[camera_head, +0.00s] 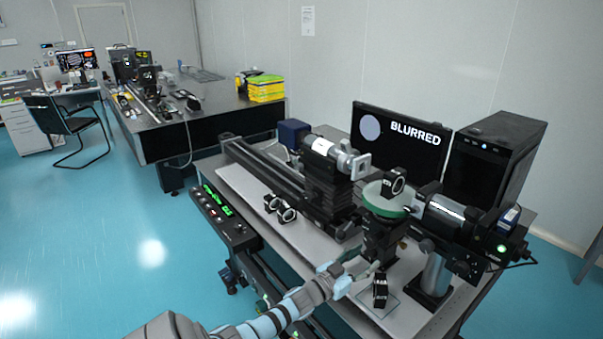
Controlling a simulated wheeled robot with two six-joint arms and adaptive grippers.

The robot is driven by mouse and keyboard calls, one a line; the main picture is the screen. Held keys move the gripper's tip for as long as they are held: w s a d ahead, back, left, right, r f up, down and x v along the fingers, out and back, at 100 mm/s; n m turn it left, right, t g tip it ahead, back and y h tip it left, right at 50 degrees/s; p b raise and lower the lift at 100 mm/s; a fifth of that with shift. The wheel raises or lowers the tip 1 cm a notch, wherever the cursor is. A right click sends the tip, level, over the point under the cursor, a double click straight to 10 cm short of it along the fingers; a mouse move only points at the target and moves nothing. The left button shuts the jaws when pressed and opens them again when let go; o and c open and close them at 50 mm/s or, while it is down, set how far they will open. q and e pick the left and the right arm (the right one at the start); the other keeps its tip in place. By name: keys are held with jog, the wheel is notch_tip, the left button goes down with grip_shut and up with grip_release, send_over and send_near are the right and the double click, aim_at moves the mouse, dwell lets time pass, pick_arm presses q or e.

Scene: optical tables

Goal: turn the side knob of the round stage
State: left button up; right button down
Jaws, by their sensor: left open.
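The round stage stands on the near table, right of the picture's middle. It has a pale green disc (381,204) on top of a black body (379,240). A small black ring-shaped optic (398,182) stands upright on the disc. My left gripper (366,269) is open beside the lower front of the black body, with its fingers toward it. I cannot tell whether they touch it. The side knob cannot be made out clearly; the gripper may cover it. My right gripper is not in view.
A screen (400,135) reads "BLURRED" beside a grey disc. A black computer tower (494,155) stands right of it. A silver-black camera tube (445,213) is close right of the stage. A long black rail (264,168) and a control box (223,216) lie left.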

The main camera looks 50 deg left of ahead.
pick_arm(q)
jog(key=m, duration=0.1)
jog(key=w+m+b, duration=0.1)
jog(key=m, duration=0.1)
jog(key=shift+w+f, duration=0.1)
jog(key=shift+f, duration=0.05)
jog(key=s+p, duration=0.4)
jog(key=s, duration=1)
jog(key=s+f+g+b, duration=0.1)
jog(key=f, duration=0.3)
jog(key=s+f+g, duration=0.1)
jog(key=f, duration=0.2)
jog(key=s+f+n+g+y+b, duration=0.1)
jog(key=s+f, duration=0.1)
jog(key=f, duration=0.2)
jog(key=shift+a+f+b, duration=0.15)
jog(key=shift+f+b, duration=0.2)
jog(key=s+f+g+b, duration=0.2)
jog(key=s+f+g, duration=0.1)
jog(key=f, duration=0.7)
jog(key=shift+s+d+f+n+y, duration=0.15)
jog(key=shift+s+d+n+y, duration=0.25)
jog(key=shift+s, duration=0.45)
